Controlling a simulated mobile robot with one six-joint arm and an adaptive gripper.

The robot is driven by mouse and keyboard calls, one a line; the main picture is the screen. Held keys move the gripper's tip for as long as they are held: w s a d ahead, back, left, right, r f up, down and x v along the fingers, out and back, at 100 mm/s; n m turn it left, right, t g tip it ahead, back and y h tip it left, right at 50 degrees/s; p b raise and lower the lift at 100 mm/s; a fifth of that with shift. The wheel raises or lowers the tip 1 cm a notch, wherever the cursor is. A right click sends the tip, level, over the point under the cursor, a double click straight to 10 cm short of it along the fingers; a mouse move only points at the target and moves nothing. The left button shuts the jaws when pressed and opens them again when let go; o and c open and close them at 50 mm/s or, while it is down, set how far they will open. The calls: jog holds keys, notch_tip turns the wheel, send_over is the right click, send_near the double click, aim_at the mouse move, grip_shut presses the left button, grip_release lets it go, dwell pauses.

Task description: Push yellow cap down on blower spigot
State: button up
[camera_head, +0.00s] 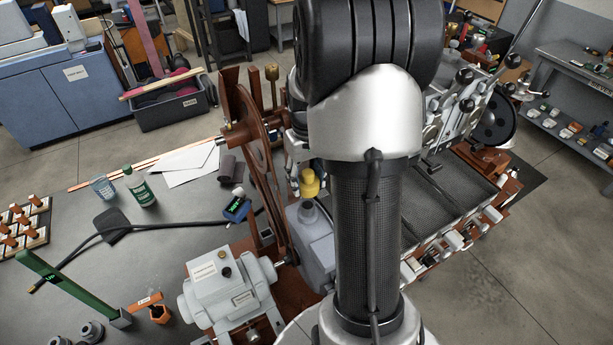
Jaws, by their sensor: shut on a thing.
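The yellow cap (309,184) is upright just left of my arm, at the middle of the view. It is directly over the short spigot (307,211) on top of the grey blower housing (312,238). I cannot tell whether it is seated on the spigot or slightly above it. My gripper (302,172) is at the cap, pointing down and shut on it. My own arm hides most of the gripper and the right side of the blower.
A large brown wheel (252,150) stands close left of the blower. A grey motor unit (230,290) is in front. The grey table (75,210) holds a green bottle (139,187), a cup (103,187) and a blue meter (236,209). Mesh trays (447,200) lie right of my arm.

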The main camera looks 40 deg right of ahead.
aim_at(306, 202)
jog(key=shift+f+b, duration=2.05)
jog(key=shift+f, duration=0.85)
jog(key=shift+f+b, duration=1.5)
jog(key=shift+f, duration=0.7)
jog(key=o, duration=1.1)
jog(key=shift+w+r, duration=0.1)
jog(key=shift+r, duration=0.1)
jog(key=shift+w+d+r, duration=0.1)
jog(key=shift+r, duration=0.25)
notch_tip(306, 202, up, 11)
jog(key=shift+f, duration=0.1)
jog(key=shift+a, duration=0.25)
